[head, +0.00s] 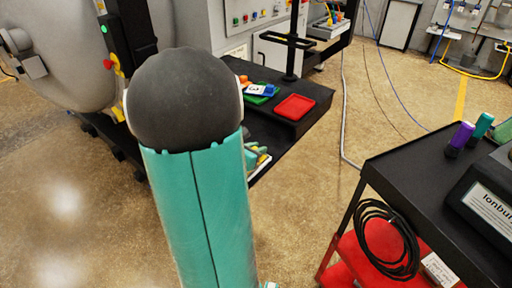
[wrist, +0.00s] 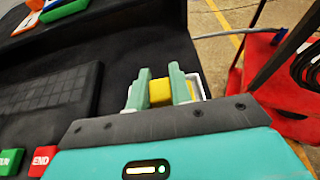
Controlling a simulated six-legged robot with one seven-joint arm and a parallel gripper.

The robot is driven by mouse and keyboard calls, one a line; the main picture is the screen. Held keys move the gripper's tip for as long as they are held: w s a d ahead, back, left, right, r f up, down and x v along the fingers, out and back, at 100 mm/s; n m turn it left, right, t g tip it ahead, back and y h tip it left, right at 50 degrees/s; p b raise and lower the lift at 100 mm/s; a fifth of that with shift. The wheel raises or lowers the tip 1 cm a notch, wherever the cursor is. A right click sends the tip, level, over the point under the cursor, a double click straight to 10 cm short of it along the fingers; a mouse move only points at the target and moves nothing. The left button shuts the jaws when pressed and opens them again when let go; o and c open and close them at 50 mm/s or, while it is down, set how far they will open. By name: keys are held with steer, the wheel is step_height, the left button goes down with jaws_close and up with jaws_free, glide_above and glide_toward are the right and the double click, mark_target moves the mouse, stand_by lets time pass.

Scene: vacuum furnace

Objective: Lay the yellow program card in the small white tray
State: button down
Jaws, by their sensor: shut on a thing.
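In the wrist view, my gripper (wrist: 161,88) is shut on the yellow program card (wrist: 159,93), which shows between its two green fingers. The small white tray (wrist: 199,84) is right behind and around the fingertips; its rim shows to the right and left of them. The card appears over the tray, but I cannot tell whether it touches the tray floor. In the head view my arm hides most of this spot; only part of my gripper (head: 252,155) shows at the edge of the dark bench.
A dark ribbed pad (wrist: 48,90) and a red END key (wrist: 43,160) are left of my gripper. A black cart (head: 415,165) stands right, across open floor.

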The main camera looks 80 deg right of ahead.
steer(key=c, duration=1.3)
jaws_free()
steer(key=shift+o, duration=0.2)
steer(key=shift+r, duration=0.2)
steer(key=shift+r, duration=0.3)
steer(key=v, duration=1.2)
steer(key=shift+w+r, duration=0.1)
steer(key=shift+r, duration=0.05)
